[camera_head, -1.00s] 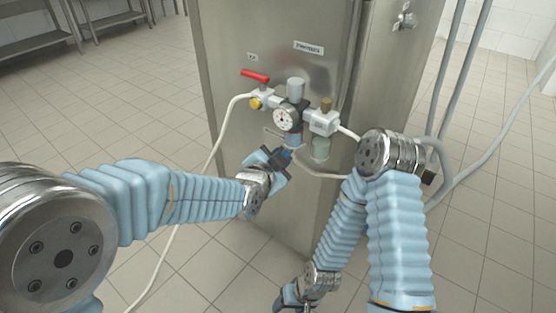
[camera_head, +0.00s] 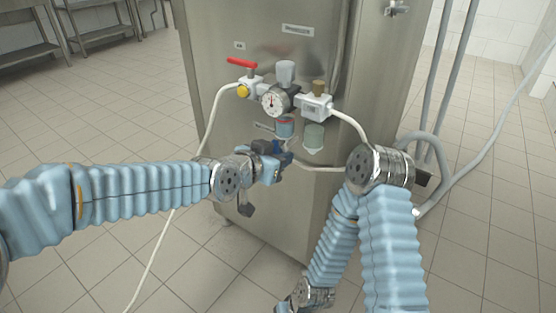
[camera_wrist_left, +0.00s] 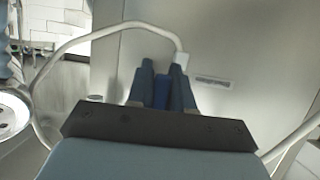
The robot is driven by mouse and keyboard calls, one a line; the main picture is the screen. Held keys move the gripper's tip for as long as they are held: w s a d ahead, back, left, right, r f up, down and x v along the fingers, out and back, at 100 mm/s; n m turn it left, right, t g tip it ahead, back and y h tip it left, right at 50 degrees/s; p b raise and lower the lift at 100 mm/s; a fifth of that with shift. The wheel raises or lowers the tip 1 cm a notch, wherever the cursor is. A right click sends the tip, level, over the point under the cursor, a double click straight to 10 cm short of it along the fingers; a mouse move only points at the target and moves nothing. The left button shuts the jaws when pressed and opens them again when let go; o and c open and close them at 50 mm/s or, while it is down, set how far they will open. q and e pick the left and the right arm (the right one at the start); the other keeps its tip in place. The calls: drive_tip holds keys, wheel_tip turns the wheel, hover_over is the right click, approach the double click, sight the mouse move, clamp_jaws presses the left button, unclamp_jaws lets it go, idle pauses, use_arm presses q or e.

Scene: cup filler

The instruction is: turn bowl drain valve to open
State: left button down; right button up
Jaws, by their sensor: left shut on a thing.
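The bowl drain valve shows as a blue piece (camera_wrist_left: 161,92) between the fingers in the left wrist view.
The air unit sits on a steel cabinet (camera_head: 235,150). Hoses hang at both sides.

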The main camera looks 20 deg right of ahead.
idle(0.4)
use_arm(q)
drive_tip(key=c, duration=1.1)
unclamp_jaws()
drive_tip(key=p+v, duration=0.4)
drive_tip(key=v, duration=0.9)
drive_tip(key=shift+s+a+r, duration=0.2)
drive_tip(key=shift+a, duration=0.1)
